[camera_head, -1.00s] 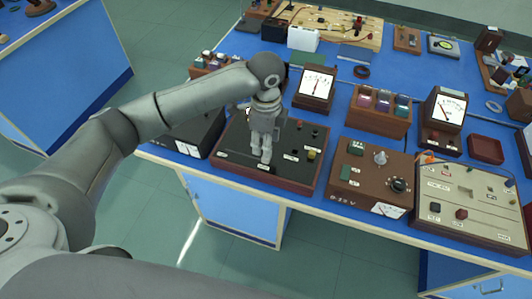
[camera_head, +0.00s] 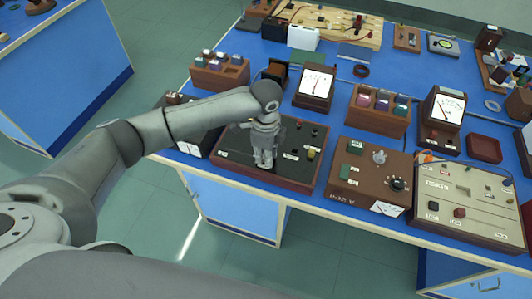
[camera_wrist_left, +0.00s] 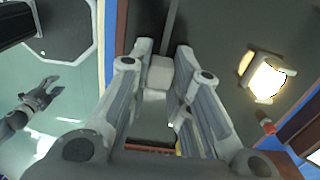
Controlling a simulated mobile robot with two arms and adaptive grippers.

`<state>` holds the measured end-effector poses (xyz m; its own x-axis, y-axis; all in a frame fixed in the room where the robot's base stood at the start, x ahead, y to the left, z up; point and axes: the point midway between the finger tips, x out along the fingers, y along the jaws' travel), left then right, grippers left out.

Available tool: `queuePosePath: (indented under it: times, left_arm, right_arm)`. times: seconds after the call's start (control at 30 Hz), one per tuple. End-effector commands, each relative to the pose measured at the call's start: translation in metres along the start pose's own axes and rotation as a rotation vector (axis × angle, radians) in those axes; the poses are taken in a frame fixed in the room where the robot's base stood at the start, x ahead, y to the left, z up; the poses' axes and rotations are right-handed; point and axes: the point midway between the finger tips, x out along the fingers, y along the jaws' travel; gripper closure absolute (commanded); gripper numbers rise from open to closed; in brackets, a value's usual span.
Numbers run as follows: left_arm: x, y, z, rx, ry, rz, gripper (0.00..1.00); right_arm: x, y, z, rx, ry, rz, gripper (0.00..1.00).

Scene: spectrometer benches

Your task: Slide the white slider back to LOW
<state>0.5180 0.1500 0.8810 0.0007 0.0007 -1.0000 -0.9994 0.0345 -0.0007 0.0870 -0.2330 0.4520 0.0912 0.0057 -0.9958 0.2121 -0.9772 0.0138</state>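The white slider (camera_wrist_left: 160,73) shows in the left wrist view as a small pale block on a dark panel, in line with a thin grey track. My left gripper (camera_wrist_left: 163,62) has one finger on each side of it. The fingers stand apart, with a narrow gap at the right; firm contact cannot be made out. In the head view my left gripper (camera_head: 263,163) points down over the dark-topped wooden box (camera_head: 231,152) and hides the slider. The LOW label cannot be read.
On the box, a yellow knob (camera_head: 311,153) stands to the right of my gripper. A brown power supply (camera_head: 350,180) stands close on the right. A meter (camera_head: 316,86) and a rack of coloured blocks (camera_head: 220,72) are behind. The bench's front edge is near.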

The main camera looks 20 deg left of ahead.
Motion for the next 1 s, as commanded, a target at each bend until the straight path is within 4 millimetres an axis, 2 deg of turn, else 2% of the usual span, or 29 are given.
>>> queuePosePath:
  times: [0.1,0.37,0.47,0.7,0.8,1.0]
  left_arm:
    - [0.000,0.000,0.000,0.000,0.000,0.000,1.00]
    - [-0.001,0.000,0.003,-0.002,0.000,0.001,1.00]
    - [-0.003,0.000,0.019,-0.006,-0.001,0.003,1.00]
    - [-0.004,0.000,0.087,-0.008,-0.005,0.004,1.00]
    - [-0.002,0.000,0.108,-0.007,-0.004,0.003,1.00]
    - [-0.001,0.000,0.125,-0.001,-0.002,0.001,1.00]
  right_arm:
    - [0.000,0.000,0.000,0.000,0.000,0.000,0.58]
    - [-0.002,0.000,0.000,0.000,0.000,0.000,0.58]
    - [-0.011,0.000,-0.001,0.000,0.000,0.000,0.58]
    - [-0.034,0.003,-0.002,-0.002,-0.001,0.003,0.58]
    - [-0.037,0.004,-0.003,-0.002,-0.001,0.004,0.58]
    - [-0.039,0.002,-0.003,-0.001,0.000,0.002,0.58]
